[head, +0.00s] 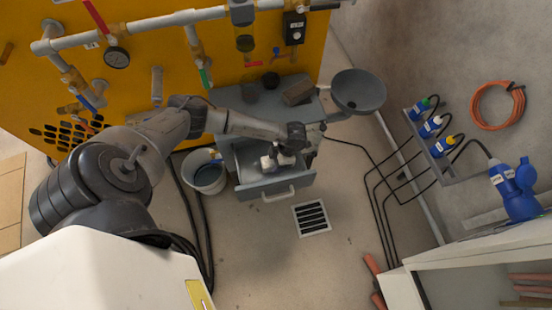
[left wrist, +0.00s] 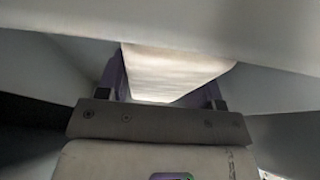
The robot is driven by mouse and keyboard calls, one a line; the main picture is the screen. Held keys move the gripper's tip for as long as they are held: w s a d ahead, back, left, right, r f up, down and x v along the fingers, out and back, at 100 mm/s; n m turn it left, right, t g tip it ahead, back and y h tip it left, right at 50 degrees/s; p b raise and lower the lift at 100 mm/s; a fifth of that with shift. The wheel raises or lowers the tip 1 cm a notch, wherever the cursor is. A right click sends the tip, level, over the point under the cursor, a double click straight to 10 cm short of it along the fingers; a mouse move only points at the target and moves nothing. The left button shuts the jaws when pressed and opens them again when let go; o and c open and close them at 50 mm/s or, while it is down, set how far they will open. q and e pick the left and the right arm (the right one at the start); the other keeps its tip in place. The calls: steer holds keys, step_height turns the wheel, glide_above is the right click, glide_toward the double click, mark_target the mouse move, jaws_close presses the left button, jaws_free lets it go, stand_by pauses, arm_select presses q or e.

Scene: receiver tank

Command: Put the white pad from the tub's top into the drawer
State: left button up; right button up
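The white pad (left wrist: 175,72) shows in the left wrist view between the two purple-edged fingers of my left gripper (left wrist: 165,92), which looks shut on it. In the head view my left gripper (head: 275,161) points down into the open drawer (head: 277,188), inside its walls. White patches show there at the fingers, partly hidden by my wrist. I cannot tell whether the pad touches the drawer floor. The grey tub (head: 205,177) stands on the floor left of the drawer, with no pad seen on its top. My right gripper is not in view.
The grey cabinet top (head: 262,115) above the drawer carries dark cups and a brown block (head: 298,92). A round grey funnel (head: 358,91) stands at its right. Pipes with valves run along the yellow panel (head: 140,80). Floor around the drain grate (head: 311,217) is clear.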

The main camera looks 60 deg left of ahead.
arm_select(q)
steer(key=o, duration=0.3)
steer(key=shift+o, duration=0.2)
steer(key=shift+r, duration=0.25)
steer(key=p+v, duration=0.5)
steer(key=v, duration=0.6)
steer(key=shift+r+p, duration=0.15)
steer(key=shift+p, duration=0.2)
steer(key=shift+w+d+r, duration=0.1)
steer(key=shift+w+r, duration=0.1)
steer(key=shift+r, duration=0.1)
